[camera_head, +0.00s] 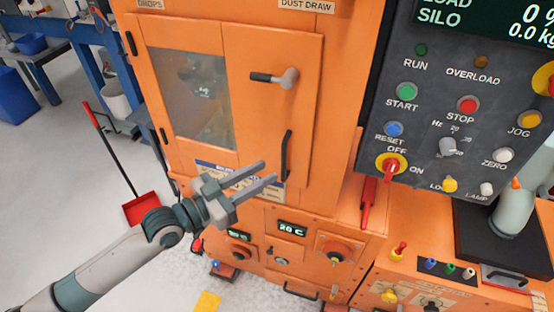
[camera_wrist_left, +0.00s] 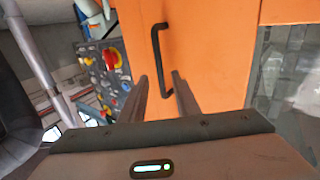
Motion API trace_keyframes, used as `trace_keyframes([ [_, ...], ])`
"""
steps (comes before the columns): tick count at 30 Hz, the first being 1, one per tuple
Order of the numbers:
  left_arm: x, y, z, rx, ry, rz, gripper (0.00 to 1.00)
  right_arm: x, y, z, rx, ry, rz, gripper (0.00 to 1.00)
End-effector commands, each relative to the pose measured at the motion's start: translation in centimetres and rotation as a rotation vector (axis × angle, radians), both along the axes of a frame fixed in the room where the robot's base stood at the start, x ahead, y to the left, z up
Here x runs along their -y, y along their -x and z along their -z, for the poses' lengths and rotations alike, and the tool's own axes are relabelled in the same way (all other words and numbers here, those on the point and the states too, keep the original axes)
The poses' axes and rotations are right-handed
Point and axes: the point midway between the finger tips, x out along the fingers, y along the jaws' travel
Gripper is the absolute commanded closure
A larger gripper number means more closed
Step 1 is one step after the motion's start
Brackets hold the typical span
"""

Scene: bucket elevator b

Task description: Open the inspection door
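The inspection door (camera_head: 248,120) is an orange panel with a window, on the front of the orange machine; it looks closed. A grey lever handle with a black grip (camera_head: 275,77) sits on its upper right part. A black vertical pull handle (camera_head: 286,155) is at its lower right edge. My left gripper (camera_head: 269,173) is open and empty, in front of the door's lower part, just left of the pull handle. In the left wrist view the fingers (camera_wrist_left: 158,92) point toward the black pull handle (camera_wrist_left: 157,60), apparently short of it. My right gripper is not in view.
A control panel (camera_head: 450,120) with coloured buttons stands to the right. Below the door are dials and a small display (camera_head: 292,228). A red tool (camera_head: 368,203) hangs right of the door. A red dustpan (camera_head: 141,208) stands on the floor at left.

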Motion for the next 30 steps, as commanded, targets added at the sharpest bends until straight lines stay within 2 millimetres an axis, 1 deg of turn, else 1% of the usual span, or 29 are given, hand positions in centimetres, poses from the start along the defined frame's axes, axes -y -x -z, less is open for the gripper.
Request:
trace_keyframes([
  [1,0.8,-0.7,-0.4,0.0,0.002,-0.001,0.71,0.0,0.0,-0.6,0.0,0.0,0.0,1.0],
  [3,1.6,-1.4,-0.3,0.0,0.001,-0.001,0.71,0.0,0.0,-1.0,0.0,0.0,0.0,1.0],
  [9,3.4,-2.8,-0.1,0.0,0.0,-0.001,0.71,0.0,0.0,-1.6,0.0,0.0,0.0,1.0],
  [14,4.1,-3.3,-0.1,0.0,0.0,-0.001,0.71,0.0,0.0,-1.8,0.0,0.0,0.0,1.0],
  [23,4.1,-3.3,0.0,0.0,-0.001,-0.001,0.71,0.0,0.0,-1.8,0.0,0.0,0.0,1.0],
  [27,4.1,-3.3,0.0,0.0,-0.001,-0.001,1.0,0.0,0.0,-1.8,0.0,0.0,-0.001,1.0],
  [30,4.1,-3.3,0.0,0.0,-0.001,-0.001,1.0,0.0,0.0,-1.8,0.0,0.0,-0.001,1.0],
])
